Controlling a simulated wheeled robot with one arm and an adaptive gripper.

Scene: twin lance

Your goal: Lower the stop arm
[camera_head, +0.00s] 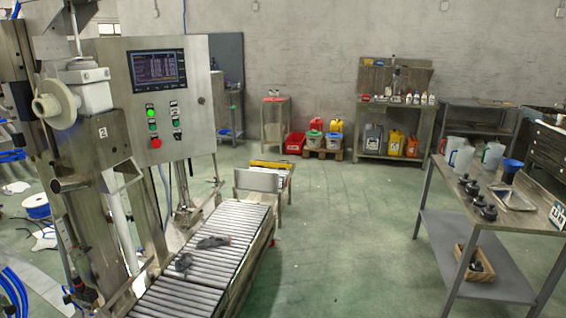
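My gripper is not in view. No part is clearly recognisable as the stop arm. A filling machine (75,150) stands at the left, with a roller conveyor (225,222) running past its foot. A metal plate (257,181) stands upright across the far end of the rollers, and a yellow bar (270,165) lies just behind it. A short metal tube (70,184) juts out from the machine's column. I cannot tell whether any of these is the stop arm.
A control panel (160,95) hangs over the conveyor. Dark small items (213,242) lie on the rollers. A metal table (520,212) with jugs and dark fittings stands at right. Shelving (395,130) and canisters line the back wall. The green floor (345,225) between is clear.

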